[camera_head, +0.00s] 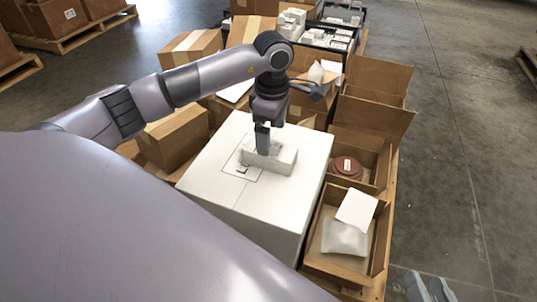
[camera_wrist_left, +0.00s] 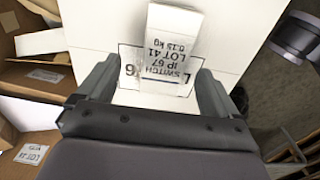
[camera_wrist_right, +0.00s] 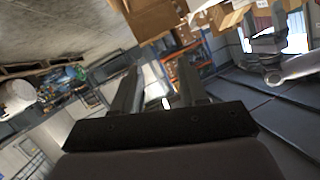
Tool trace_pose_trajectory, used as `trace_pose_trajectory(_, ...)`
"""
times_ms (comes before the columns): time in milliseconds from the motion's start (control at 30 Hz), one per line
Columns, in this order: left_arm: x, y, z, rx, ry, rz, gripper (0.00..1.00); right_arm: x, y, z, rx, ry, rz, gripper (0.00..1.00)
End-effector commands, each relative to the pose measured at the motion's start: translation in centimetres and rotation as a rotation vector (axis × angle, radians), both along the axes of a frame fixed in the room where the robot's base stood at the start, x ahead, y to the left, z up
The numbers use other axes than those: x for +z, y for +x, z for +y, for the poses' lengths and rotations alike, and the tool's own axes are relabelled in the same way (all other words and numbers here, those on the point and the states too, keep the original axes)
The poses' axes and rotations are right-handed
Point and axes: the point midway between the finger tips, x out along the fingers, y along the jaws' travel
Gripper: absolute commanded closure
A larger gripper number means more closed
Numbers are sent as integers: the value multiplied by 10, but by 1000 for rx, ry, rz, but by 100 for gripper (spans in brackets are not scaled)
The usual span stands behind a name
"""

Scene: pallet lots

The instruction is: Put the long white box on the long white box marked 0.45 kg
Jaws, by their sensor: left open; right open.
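A long white box (camera_head: 281,163) lies on top of a large white box (camera_head: 225,135), beside or over a black outlined square. In the left wrist view the long white box (camera_wrist_left: 172,28) carries printed text reading SWITCH, IP 67, LOT 41 and a weight that looks like 0.15 kg. My left gripper (camera_head: 263,148) is low over this box, pointing down. Its open fingers (camera_wrist_left: 150,88) stand on either side of the labelled end, with gaps. My right gripper (camera_head: 430,289) is open and empty at the bottom right, away from the boxes. I cannot make out a box marked 0.45 kg.
An open carton (camera_head: 312,254) with a white packet stands right of the large box. Another open carton (camera_head: 383,170) holds reddish-brown discs. Brown cartons (camera_head: 173,135) stand at the left. A dark crate (camera_head: 331,30) with white boxes is at the back. The floor at the right is clear.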

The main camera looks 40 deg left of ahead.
Motion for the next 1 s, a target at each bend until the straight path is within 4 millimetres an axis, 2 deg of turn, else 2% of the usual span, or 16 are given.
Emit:
trace_pose_trajectory(33, -9, -1, -1, 0, -1, 4, 6, -3, 1, -1, -3, -5, -10, 57)
trace_pose_trajectory(400, -59, -6, -8, -1, -4, 2, 6, -2, -5, -19, -30, -100, -127, 57)
trace_pose_trajectory(533, -66, -5, -8, -2, -4, 0, 6, 0, -6, -21, -36, -115, -147, 57)
trace_pose_trajectory(767, -66, -5, -8, -2, -4, 0, 6, 1, -6, -21, -36, -115, -149, 57)
trace_pose_trajectory(933, -66, -5, -8, -2, -4, 0, 62, 1, -6, -20, -36, -114, -148, 57)
trace_pose_trajectory(1000, -65, -5, -8, -2, -5, -1, 72, 1, -6, -20, -36, -114, -148, 57)
